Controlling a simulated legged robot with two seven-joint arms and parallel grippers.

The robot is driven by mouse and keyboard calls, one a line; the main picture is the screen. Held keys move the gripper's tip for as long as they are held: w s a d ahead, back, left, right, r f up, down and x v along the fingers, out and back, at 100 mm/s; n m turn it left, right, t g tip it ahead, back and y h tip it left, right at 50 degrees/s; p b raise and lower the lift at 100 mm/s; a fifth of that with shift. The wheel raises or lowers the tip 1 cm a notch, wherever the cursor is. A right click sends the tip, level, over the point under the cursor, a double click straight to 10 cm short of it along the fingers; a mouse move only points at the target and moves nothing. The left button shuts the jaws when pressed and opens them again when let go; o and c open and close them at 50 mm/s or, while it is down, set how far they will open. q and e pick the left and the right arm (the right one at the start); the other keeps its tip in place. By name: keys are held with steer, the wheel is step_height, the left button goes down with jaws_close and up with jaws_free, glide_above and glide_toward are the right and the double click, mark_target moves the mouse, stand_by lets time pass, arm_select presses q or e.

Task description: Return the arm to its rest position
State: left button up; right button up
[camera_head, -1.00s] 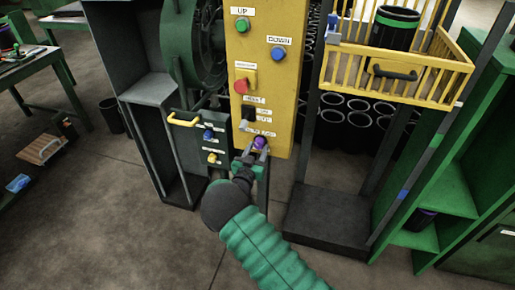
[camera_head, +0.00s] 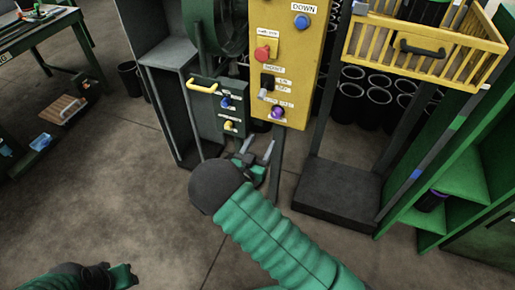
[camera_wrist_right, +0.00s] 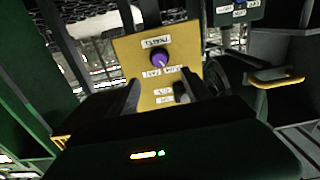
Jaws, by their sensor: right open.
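My right arm, in a green ribbed sleeve, reaches up from the bottom of the head view. Its right gripper (camera_head: 258,158) is open and empty, below and apart from the yellow control panel (camera_head: 297,70). The panel carries a purple knob (camera_head: 278,112), which also shows in the right wrist view (camera_wrist_right: 161,59) between and beyond the open fingers. My left gripper (camera_head: 122,276) shows at the bottom left of the head view; its finger opening is too small to make out.
A small dark green box (camera_head: 229,108) with a yellow handle stands left of the panel. A dark platform (camera_head: 338,190) lies to the right, under a yellow basket (camera_head: 425,55). Green shelves (camera_head: 470,180) stand at the far right. The floor at the lower left is open.

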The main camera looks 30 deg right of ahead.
steer(key=v, duration=0.3)
steer(key=shift+w+d, duration=0.1)
steer(key=s+a+r+n+g+y+p, duration=0.4)
steer(key=s+a+r+n+y+p, duration=0.2)
steer(key=a+r+y+p, duration=0.5)
steer(key=s+d+n+g+y, duration=0.2)
steer(key=s+g, duration=0.3)
steer(key=s, duration=1)
steer(key=shift+s+r+n+y+p, duration=0.3)
steer(key=shift+r+n, duration=0.1)
steer(key=shift+n, duration=0.4)
